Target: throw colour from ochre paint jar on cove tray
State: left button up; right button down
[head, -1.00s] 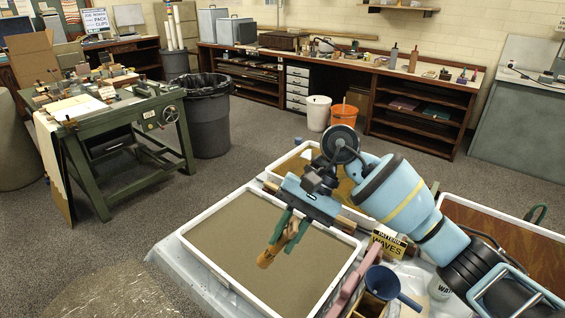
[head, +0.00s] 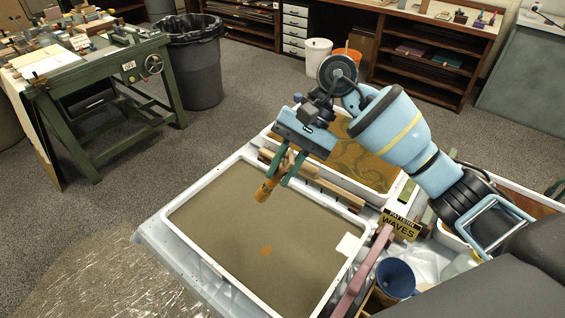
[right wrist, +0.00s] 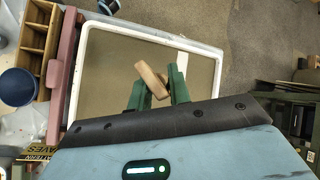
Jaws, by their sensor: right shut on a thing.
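My right gripper (head: 285,168) is shut on a tan and ochre piece (head: 264,192), which looks like the ochre paint jar, tilted downward. The piece also shows as a tan shape between the green fingers in the right wrist view (right wrist: 151,80). It hangs above the nearest white-rimmed tray (head: 207,261), apart from its surface. I cannot read which tray is named cove. My left gripper is not in view.
A second tray with a swirled ochre pattern (head: 372,160) lies behind. A "pattern waves" sign (head: 400,223), a pink bar (head: 362,272) and a blue cup (head: 395,279) stand right of the near tray. A green workbench (head: 95,118) and black bin (head: 194,62) are farther off.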

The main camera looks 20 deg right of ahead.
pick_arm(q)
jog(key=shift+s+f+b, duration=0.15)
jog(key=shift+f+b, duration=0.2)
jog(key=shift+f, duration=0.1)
pick_arm(e)
notch_tip(320, 180, down, 4)
jog(key=shift+w, duration=0.1)
notch_tip(320, 180, down, 5)
jog(key=b, duration=0.3)
notch_tip(320, 180, up, 5)
jog(key=shift+r+p, duration=0.2)
jog(key=shift+p, duration=0.45)
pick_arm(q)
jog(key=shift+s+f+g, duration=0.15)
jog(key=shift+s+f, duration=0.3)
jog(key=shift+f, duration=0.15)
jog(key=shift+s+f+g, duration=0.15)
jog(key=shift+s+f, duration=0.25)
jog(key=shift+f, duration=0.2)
pick_arm(e)
jog(key=shift+f, duration=0.2)
